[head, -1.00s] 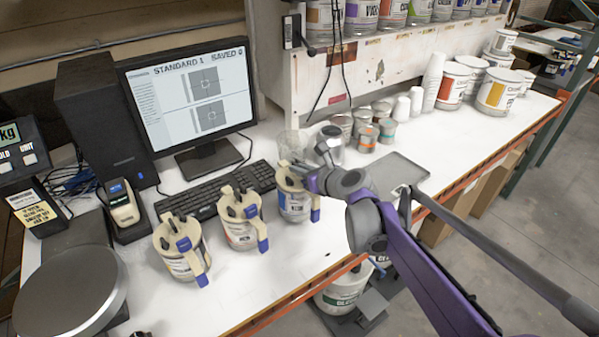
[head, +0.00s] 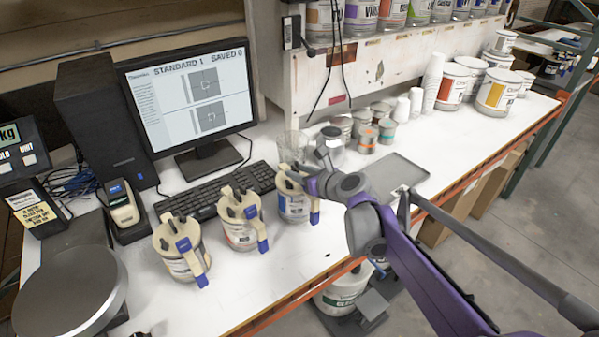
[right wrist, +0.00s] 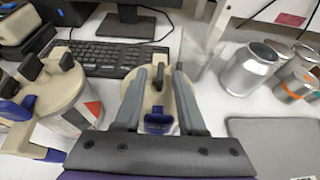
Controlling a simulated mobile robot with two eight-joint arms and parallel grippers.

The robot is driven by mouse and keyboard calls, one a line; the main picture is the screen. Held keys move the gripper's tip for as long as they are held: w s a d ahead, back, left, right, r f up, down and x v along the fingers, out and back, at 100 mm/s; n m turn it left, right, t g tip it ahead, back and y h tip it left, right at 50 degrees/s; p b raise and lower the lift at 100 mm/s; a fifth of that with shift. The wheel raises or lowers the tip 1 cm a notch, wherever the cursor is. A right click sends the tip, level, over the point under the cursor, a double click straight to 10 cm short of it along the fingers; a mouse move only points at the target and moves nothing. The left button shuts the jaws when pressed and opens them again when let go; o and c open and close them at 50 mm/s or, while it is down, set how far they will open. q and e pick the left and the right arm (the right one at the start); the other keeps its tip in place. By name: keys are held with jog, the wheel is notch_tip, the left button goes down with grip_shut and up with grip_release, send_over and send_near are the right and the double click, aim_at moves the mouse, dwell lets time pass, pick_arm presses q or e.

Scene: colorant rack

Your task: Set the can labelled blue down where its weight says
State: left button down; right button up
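Three cans with beige lids and blue-tipped handles stand in a row on the white bench: a left can (head: 181,262), a middle can (head: 240,232) with an orange-red label patch, and a right can (head: 294,206) with some blue on its label. The label words are too small to read. My right gripper (right wrist: 160,78) is at the right can's lid, its two fingers apart on either side of the lid's dark and beige top parts. I see no clear grip. A round grey platform (head: 70,292) is at the lower left, by a display marked kg (head: 12,135). My left gripper is out of view.
A keyboard (head: 215,190) and monitor (head: 190,90) stand behind the cans. A flat grey tray (head: 398,172) lies to the right, with small tins (head: 367,139) behind it. Another container (head: 342,294) stands low beyond the bench's orange front edge.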

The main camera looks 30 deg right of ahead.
jog(key=a+v, duration=0.1)
jog(key=v, duration=1.1)
jog(key=s+a+f+n+g, duration=0.1)
jog(key=s+a+f+n, duration=0.1)
jog(key=a+f+n, duration=0.2)
jog(key=s+a+f+n+g+y, duration=0.1)
jog(key=s+a+f+n+g, duration=0.1)
jog(key=n, duration=0.7)
jog(key=s+a+f+n+g, duration=0.2)
jog(key=s+a+f+n, duration=0.2)
jog(key=a+f+n, duration=0.2)
jog(key=shift+a, duration=0.45)
jog(key=s+a+f+n+g+h, duration=0.2)
jog(key=s+f+n, duration=0.4)
jog(key=n, duration=1)
jog(key=shift+s+f+g, duration=0.3)
jog(key=shift+s+g, duration=0.1)
jog(key=shift+s, duration=0.6)
